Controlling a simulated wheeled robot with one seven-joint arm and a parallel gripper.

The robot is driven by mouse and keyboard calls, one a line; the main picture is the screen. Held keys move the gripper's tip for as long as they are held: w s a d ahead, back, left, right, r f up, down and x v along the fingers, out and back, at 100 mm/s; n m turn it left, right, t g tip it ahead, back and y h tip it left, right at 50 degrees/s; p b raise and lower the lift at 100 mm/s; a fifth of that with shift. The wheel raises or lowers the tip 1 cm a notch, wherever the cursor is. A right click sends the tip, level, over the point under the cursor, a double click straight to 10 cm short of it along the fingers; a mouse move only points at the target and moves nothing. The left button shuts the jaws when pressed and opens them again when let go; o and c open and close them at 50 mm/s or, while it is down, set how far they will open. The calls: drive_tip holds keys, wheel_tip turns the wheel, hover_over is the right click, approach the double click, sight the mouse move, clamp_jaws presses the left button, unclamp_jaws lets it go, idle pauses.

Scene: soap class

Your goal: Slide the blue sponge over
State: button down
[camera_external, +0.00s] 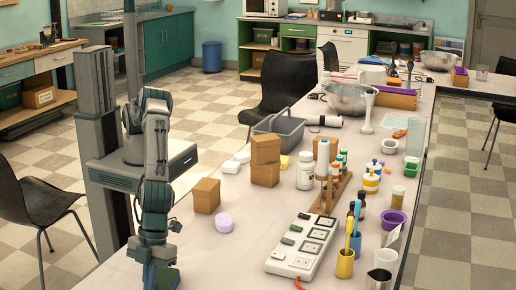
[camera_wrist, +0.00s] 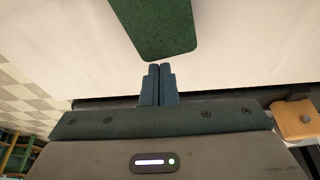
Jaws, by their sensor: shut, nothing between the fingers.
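A flat block with a dark green, rough top and rounded corners (camera_wrist: 158,25) lies on the pale tabletop just ahead of my fingertips in the wrist view. It seems to be the sponge; its blue side does not show clearly. In the external view its green top (camera_external: 172,277) shows at the bottom edge, beside my gripper (camera_external: 153,278), partly hidden. In the wrist view my gripper (camera_wrist: 160,70) has its two blue fingers shut together with nothing between them. The fingertips are close to the block's near edge; contact cannot be told.
A lilac soap (camera_external: 224,223) and a cardboard box (camera_external: 206,195) stand to the right of my arm. Further right are a white power strip (camera_external: 301,246), a bottle rack (camera_external: 331,193) and a yellow cup (camera_external: 345,264). The tabletop (camera_external: 215,268) between the gripper and the strip is clear.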

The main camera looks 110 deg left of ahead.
drive_tip(key=shift+a+f+b, duration=0.1)
drive_tip(key=shift+a+b, duration=0.3)
drive_tip(key=shift+a, duration=0.2)
drive_tip(key=a+b, duration=0.5)
drive_tip(key=a, duration=1.4)
drive_tip(key=shift+a+b, duration=0.15)
drive_tip(key=shift+b, duration=0.2)
